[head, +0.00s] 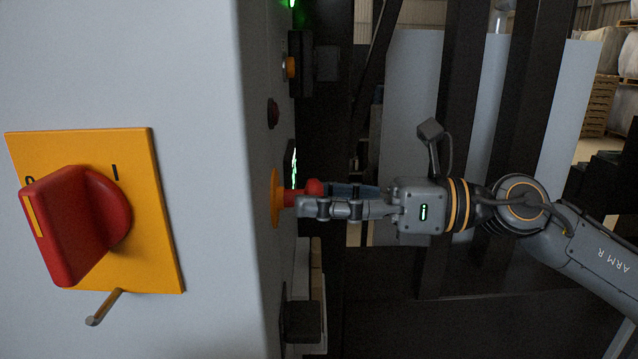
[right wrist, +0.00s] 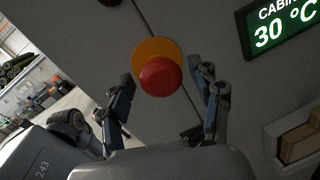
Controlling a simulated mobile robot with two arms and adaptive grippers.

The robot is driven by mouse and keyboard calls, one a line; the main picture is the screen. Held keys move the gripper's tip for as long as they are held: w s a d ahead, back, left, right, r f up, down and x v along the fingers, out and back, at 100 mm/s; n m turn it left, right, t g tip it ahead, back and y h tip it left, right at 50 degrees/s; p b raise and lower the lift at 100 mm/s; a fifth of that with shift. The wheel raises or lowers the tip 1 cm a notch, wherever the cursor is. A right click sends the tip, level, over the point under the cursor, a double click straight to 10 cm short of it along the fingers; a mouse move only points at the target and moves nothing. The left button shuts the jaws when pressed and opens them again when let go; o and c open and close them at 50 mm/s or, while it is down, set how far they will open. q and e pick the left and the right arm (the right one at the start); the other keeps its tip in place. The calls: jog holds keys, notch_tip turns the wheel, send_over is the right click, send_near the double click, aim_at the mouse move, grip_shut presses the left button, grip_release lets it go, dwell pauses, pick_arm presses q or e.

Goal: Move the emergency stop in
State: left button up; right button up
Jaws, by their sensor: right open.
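The emergency stop is a red mushroom button (right wrist: 161,77) on a round yellow base (right wrist: 153,52), on the grey cabinet's face. In the head view its red button (head: 314,187) and yellow base (head: 277,198) show from the side. My right gripper (head: 312,200) points left at the button, with its fingertips right beside it. In the right wrist view my right gripper (right wrist: 168,88) is open, with one finger on each side of the button. I cannot tell whether a finger touches it. My left gripper is not in view.
A red rotary switch (head: 78,222) on a yellow plate (head: 165,232) fills the near cabinet side. A green display (right wrist: 283,25) reading 30 °C is right of the button. A dark protruding block (head: 302,321) is low on the cabinet.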

jog(key=shift+a, duration=0.25)
jog(key=shift+d, duration=0.1)
grip_shut()
jog(key=shift+a, duration=0.6)
jog(key=shift+c, duration=1.9)
grip_release()
jog(key=o, duration=0.3)
jog(key=shift+o, duration=0.4)
jog(key=shift+a, duration=0.2)
